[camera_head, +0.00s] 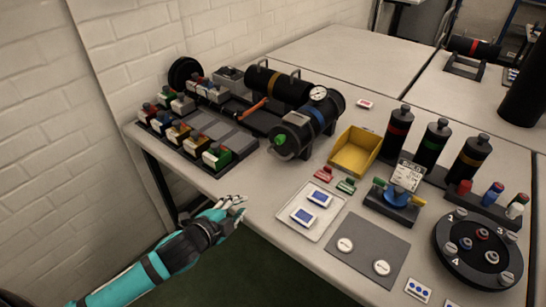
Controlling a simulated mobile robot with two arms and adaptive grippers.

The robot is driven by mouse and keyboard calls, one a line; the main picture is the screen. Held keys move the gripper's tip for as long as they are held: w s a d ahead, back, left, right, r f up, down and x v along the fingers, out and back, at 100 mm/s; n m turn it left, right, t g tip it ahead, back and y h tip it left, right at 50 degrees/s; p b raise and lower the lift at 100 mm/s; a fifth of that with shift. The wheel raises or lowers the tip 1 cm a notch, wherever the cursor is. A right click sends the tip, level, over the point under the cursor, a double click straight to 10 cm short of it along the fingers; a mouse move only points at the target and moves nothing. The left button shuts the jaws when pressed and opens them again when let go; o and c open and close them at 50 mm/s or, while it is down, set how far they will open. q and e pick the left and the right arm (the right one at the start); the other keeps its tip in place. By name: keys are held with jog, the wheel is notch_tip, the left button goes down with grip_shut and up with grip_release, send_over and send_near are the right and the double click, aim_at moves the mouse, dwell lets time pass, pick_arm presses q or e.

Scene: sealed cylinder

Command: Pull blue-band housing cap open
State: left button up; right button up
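The blue-band housing (317,115) is a black cylinder lying on its side on the table, with a blue band around it and a gauge on top. Its end cap (291,143) is dark and faces the near left, with a green knob (280,140) on it. The cap looks seated on the housing. My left gripper (241,206) is at the table's near edge, below and left of the cap and well apart from it. Its fingers look spread and hold nothing. My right gripper is not in view.
An orange-handled tool (252,109) and a rack of coloured blocks (180,133) are to the left. A yellow bin (356,150) stands to the right. A white tray (311,232) lies in front.

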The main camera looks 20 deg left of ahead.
aim_at(278, 156)
pick_arm(q)
jog(key=w+a+r+m+t+h, duration=0.1)
jog(key=w+r+m+t+h, duration=0.15)
jog(key=w+r+m, duration=0.35)
jog(key=shift+m+g+h, duration=0.4)
jog(key=shift+g+h, duration=0.05)
jog(key=x, duration=1)
jog(key=f+p+x, duration=0.1)
jog(key=x, duration=0.5)
jog(key=shift+s+d, duration=0.1)
jog(key=shift+s, duration=0.05)
grip_shut()
jog(key=shift+f, duration=0.1)
